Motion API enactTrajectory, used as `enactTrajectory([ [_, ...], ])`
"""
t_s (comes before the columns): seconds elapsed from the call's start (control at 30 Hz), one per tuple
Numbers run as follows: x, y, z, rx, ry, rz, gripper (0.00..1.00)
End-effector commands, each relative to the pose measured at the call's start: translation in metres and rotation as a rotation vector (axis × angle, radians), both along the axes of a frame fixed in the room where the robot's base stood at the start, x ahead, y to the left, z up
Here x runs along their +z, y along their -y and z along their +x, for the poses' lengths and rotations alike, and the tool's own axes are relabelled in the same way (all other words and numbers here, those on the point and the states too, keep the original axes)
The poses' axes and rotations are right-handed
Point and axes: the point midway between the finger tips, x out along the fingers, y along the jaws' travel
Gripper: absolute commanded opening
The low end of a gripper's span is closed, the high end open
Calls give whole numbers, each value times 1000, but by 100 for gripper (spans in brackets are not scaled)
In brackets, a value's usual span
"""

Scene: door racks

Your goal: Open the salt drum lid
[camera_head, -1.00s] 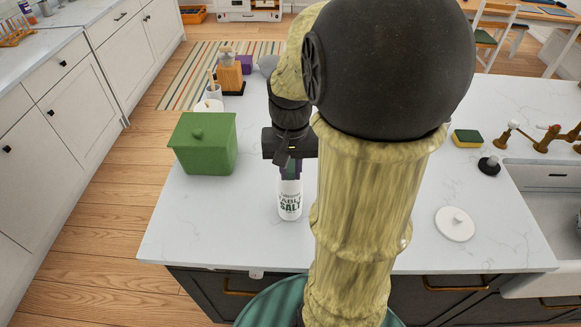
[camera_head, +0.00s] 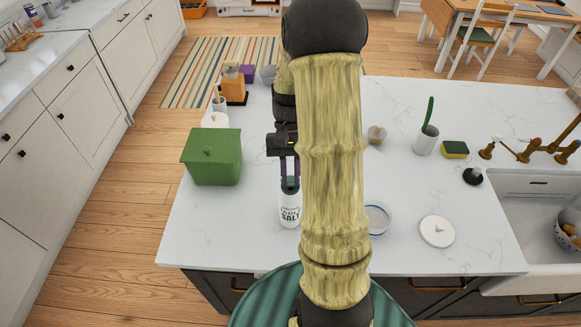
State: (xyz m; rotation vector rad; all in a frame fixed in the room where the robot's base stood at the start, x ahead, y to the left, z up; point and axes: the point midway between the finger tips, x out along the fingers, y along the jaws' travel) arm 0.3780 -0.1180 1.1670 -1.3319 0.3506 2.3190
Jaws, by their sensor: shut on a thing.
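The salt drum (camera_head: 290,211) is a white cylinder with dark lettering. It stands upright near the front of the white counter, just left of my arm. Its dark green lid (camera_head: 290,187) is at its top. My gripper (camera_head: 290,184) points down from above, its two dark fingers either side of the lid and shut on it. The lid looks seated on the drum, but the fingers partly cover it and I cannot tell if there is a gap.
A green box (camera_head: 212,158) stands left of the drum on the counter (camera_head: 230,235). The sink (camera_head: 541,213) is at far right. My arm hides the middle.

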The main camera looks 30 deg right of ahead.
Motion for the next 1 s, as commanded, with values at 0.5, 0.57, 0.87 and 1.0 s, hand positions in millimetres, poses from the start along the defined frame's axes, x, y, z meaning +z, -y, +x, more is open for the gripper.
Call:
enactTrajectory([
  [0.5, 11, 12, 23, 0, -344, 194, 0],
  [0.57, 11, 14, 25, 0, -386, 218, 0],
  [0.87, 10, 21, 38, 0, -582, 329, 0],
  [1.0, 10, 24, 43, 0, -651, 368, 0],
])
